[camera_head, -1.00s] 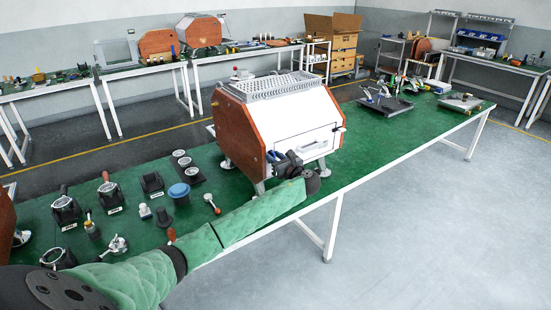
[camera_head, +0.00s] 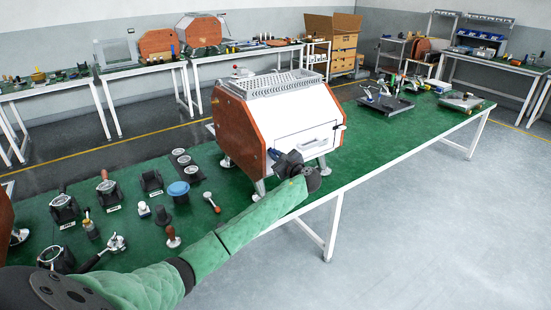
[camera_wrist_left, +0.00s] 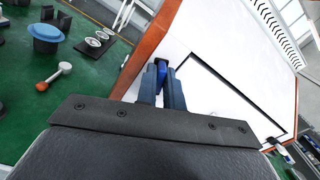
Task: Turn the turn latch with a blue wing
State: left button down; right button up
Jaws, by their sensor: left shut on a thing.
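The espresso machine (camera_head: 285,125) has a white front panel and red-brown wooden sides, and stands on the green table. My left gripper (camera_head: 274,156) is at the lower left of the front panel. In the left wrist view my left gripper (camera_wrist_left: 162,72) is shut on the blue wing (camera_wrist_left: 162,64) of the turn latch, beside the panel's outlined door (camera_wrist_left: 222,95). The fingers hide most of the latch. A second latch (camera_head: 342,127) shows at the right edge of the front. My right gripper is not in view.

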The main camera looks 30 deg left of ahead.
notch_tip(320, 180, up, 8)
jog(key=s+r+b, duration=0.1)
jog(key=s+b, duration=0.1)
pick_arm(q)
jog(key=n+b, duration=0.8)
jog(key=n, duration=0.5)
jog(key=shift+f+n+b, duration=0.15)
jog(key=shift+n+b, duration=0.15)
jog(key=shift+b, duration=0.05)
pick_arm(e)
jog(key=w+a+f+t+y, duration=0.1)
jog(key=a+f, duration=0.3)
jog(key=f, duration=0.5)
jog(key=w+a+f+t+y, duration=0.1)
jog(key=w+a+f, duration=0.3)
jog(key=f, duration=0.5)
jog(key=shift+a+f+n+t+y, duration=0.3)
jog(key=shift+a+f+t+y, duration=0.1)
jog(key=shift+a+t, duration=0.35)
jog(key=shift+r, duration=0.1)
pick_arm(q)
jog(key=c, duration=1.5)
grip_release()
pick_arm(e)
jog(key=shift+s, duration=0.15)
